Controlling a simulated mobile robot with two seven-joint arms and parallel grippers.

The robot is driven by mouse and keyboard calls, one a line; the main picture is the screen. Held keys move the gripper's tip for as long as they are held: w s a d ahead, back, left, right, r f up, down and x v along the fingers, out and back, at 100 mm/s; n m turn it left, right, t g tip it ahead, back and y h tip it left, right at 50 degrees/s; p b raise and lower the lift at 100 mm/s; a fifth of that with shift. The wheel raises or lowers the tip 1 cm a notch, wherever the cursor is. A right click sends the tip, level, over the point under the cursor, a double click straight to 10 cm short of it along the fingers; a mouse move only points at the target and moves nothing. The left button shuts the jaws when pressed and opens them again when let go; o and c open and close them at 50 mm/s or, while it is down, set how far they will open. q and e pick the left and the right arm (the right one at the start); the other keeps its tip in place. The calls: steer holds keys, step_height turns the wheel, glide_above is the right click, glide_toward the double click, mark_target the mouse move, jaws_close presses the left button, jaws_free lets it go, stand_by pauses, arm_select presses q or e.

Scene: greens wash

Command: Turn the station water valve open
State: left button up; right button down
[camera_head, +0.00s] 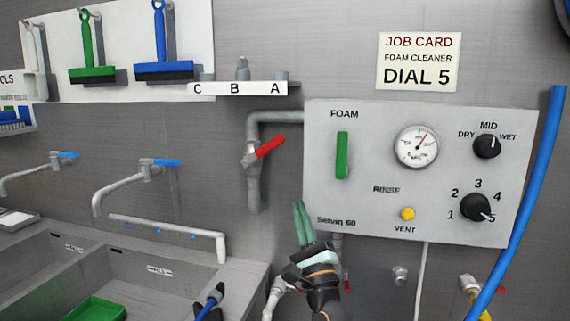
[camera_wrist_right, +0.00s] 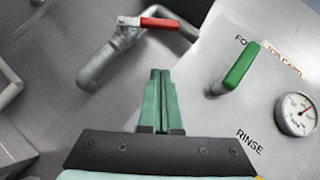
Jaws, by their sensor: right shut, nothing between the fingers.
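The water valve is a grey pipe fitting on the wall, left of the control panel, with a red lever (camera_head: 270,146) on a grey pipe (camera_head: 253,187). The lever slants up to the right, away from the pipe's vertical run. In the right wrist view the red lever (camera_wrist_right: 158,24) lies near the top, beyond the fingertips. My right gripper (camera_head: 301,208) has green fingers, shut and empty, below and to the right of the lever and apart from it. Its fingers also show in the wrist view (camera_wrist_right: 160,76). My left gripper is not in view.
The control panel (camera_head: 375,205) stands out to the right, with a green FOAM handle (camera_head: 342,155), gauge (camera_head: 417,146) and two black knobs. A labelled shelf (camera_head: 238,89) is above the valve. Sinks (camera_head: 240,275) are lower left; a blue hose (camera_head: 535,180) hangs far right.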

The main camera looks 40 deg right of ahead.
mark_target(262, 151)
arm_select(q)
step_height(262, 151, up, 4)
steer(key=p, duration=0.3)
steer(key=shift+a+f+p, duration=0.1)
steer(key=shift+p, duration=0.25)
arm_select(e)
steer(key=a+r+x, duration=0.1)
steer(key=a+x, duration=0.1)
steer(key=x, duration=1)
steer(key=shift+r, duration=0.55)
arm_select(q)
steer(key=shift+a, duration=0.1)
arm_select(e)
steer(key=shift+w, duration=0.1)
